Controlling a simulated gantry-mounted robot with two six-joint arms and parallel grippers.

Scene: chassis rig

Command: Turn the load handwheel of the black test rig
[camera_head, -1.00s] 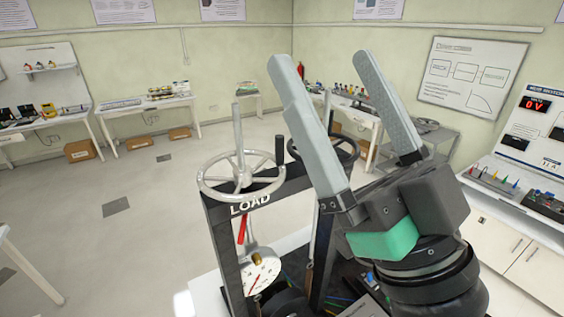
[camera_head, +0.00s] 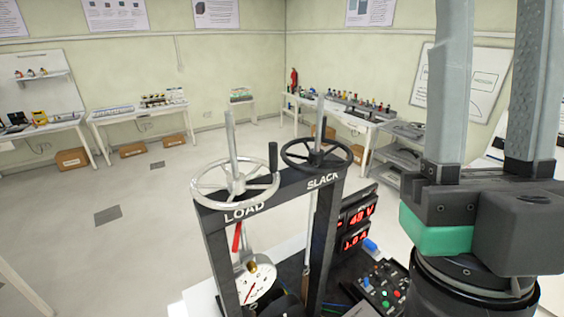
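The black test rig (camera_head: 214,245) stands in the middle of the head view. The silver load handwheel (camera_head: 207,206) sits on top at its left, above the word LOAD, with a silver rod rising through its hub. A black upright handle (camera_head: 273,157) stands at its right rim. The dark slack handwheel (camera_head: 345,162) is to its right, above the word SLACK. My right gripper (camera_head: 495,90) is at the right, pointing up, its two long grey fingers apart with nothing between them. It is well clear of both wheels. My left gripper is out of view.
A white dial gauge (camera_head: 257,285) hangs inside the rig frame under the load wheel. Red displays (camera_head: 357,225) and a button panel (camera_head: 381,290) are at the rig's right. Benches line the back walls. The floor left of the rig is clear.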

